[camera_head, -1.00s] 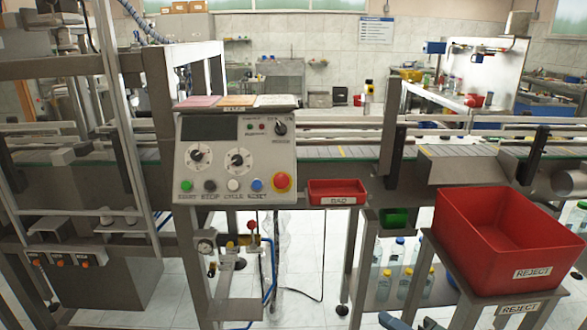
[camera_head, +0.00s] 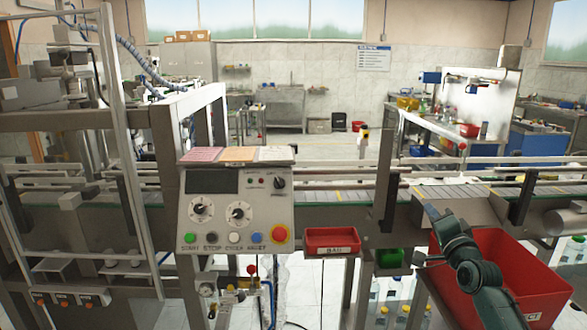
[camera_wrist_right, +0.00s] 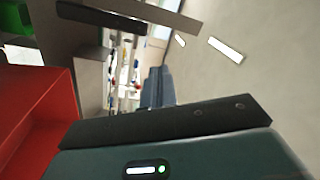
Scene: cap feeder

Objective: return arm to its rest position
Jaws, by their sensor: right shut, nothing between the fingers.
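My right arm comes in from the lower right in the head view, dark green and grey. My right gripper (camera_head: 432,212) is over the left part of the red reject bin, near the conveyor's front edge. It is shut and holds nothing. In the right wrist view its dark housing (camera_wrist_right: 165,150) fills the bottom, with the red bin (camera_wrist_right: 35,115) beside it at left. My left gripper is not in view.
The red reject bin (camera_head: 540,285) stands at the lower right, partly hidden by my arm. The control panel (camera_head: 238,215) and small red tray (camera_head: 331,240) are left of it. The conveyor (camera_head: 340,195) runs across behind. Bottles (camera_head: 392,292) stand below.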

